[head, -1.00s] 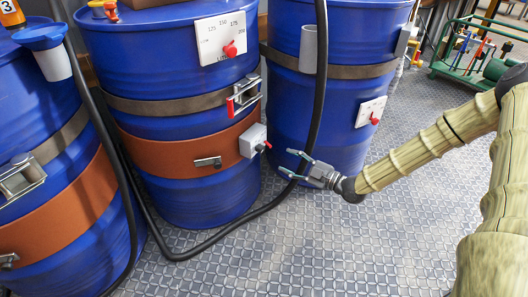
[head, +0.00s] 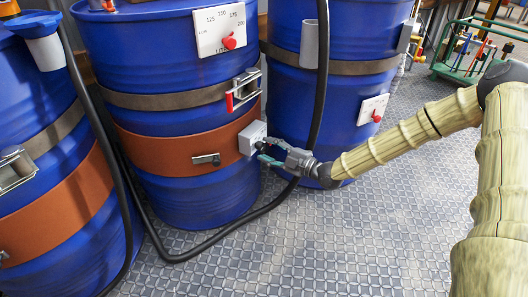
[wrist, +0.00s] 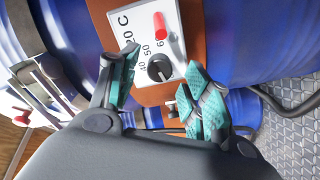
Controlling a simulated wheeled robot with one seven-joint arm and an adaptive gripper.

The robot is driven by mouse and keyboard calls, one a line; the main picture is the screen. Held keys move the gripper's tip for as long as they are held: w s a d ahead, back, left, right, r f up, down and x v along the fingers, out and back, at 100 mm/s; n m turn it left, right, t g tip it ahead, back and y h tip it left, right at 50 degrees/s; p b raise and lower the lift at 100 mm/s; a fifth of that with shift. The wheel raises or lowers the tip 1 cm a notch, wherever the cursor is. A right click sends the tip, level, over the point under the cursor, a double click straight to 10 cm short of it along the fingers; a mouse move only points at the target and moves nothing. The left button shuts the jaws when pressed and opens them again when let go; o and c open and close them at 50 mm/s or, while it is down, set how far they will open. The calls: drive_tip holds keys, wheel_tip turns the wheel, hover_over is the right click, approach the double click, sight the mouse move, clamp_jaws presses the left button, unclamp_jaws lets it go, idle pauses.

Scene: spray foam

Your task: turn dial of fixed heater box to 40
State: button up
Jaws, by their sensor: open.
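The heater box (head: 252,139) is a small pale box on the orange band around the middle blue drum. In the wrist view its white face (wrist: 143,25) carries printed numbers, including 50, and "20 C". A round black dial (wrist: 159,69) sits on that face, with a red cylindrical part near it. I cannot clearly read the dial's setting. My gripper (head: 264,152) is at the box's right side. In the wrist view my gripper (wrist: 160,66) is open, with one teal fingertip on each side of the dial; contact cannot be told. In the head view the fingers hide the dial.
Blue drums stand left (head: 52,190) and behind right (head: 285,101). A black hose (head: 318,80) hangs close to my gripper and runs along the floor. A latch (head: 207,159) sits on the orange band. The patterned floor (head: 330,240) is clear at front right.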

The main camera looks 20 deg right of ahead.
drive_tip(key=shift+b+x, duration=0.35)
drive_tip(key=shift+x, duration=0.9)
drive_tip(key=c, duration=1)
drive_tip(key=shift+c, duration=0.2)
drive_tip(key=shift+r+p, duration=0.1)
drive_tip(key=shift+p, duration=0.2)
drive_tip(key=shift+r+m+p, duration=0.1)
drive_tip(key=shift+m+p, duration=0.45)
drive_tip(key=shift+m, duration=0.15)
drive_tip(key=shift+m+p, duration=0.5)
drive_tip(key=shift+m, duration=0.4)
